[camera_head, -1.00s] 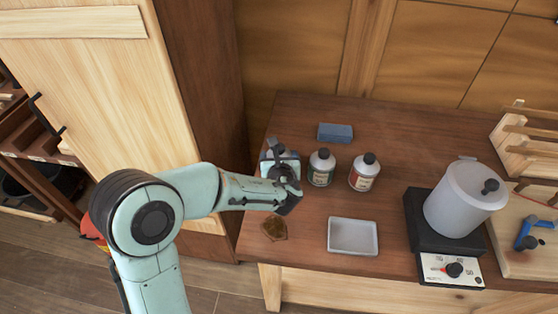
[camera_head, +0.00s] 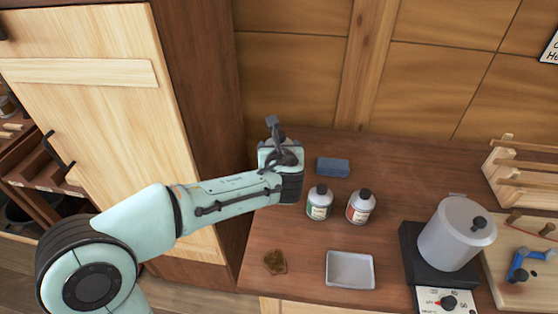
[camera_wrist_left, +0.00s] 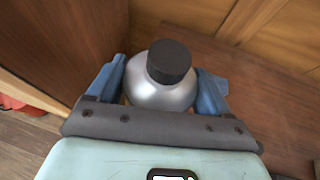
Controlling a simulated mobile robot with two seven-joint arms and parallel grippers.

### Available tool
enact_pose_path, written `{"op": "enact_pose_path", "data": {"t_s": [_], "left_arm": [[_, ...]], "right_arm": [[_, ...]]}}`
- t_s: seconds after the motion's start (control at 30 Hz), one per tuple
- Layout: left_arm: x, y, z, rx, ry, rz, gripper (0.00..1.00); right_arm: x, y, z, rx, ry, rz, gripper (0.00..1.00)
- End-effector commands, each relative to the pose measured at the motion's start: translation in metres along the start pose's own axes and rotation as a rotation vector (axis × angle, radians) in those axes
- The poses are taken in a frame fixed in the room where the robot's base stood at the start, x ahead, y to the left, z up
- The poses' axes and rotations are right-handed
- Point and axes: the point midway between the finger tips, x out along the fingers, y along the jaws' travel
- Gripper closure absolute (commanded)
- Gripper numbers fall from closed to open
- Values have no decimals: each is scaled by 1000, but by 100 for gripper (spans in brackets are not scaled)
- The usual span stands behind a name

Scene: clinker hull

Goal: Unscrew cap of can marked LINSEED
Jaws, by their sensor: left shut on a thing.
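My left gripper (camera_head: 281,155) is at the back left of the bench, left of the two standing cans. In the left wrist view its blue fingers are on either side of a silver can (camera_wrist_left: 158,94) with a black cap (camera_wrist_left: 168,61), and it is shut on this can. The cap is on the can. The can's label is out of sight there, and my gripper hides the can in the head view. A can with a green label (camera_head: 319,204) and a can with a red label (camera_head: 360,207) stand on the bench, both dark-capped. Their lettering is too small to read. My right gripper is out of view.
A blue block (camera_head: 333,167) lies behind the cans. A shallow pale tray (camera_head: 350,285) and a brown patch (camera_head: 275,262) are in front. A grey pot (camera_head: 455,235) stands on a hotplate at right, beside a wooden rack (camera_head: 520,170). A tall cabinet (camera_head: 200,90) borders the bench at left.

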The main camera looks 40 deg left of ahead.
Motion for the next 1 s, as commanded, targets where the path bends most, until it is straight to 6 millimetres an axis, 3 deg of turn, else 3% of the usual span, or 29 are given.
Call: {"op": "enact_pose_path", "data": {"t_s": [0.03,0.2,0.57,0.6,0.73,1.0], "left_arm": [[-4,0,10,-3,-5,-1,66],[-10,0,22,-2,-3,-1,66],[-12,0,25,0,-2,0,66],[-12,0,25,0,-2,0,31],[-12,0,25,0,-2,0,73],[-12,0,24,0,-2,0,76]], "right_arm": [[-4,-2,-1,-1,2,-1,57],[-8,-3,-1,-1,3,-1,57],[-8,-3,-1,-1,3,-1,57],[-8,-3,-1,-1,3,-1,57],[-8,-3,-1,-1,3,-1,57],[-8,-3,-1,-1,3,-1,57]]}}
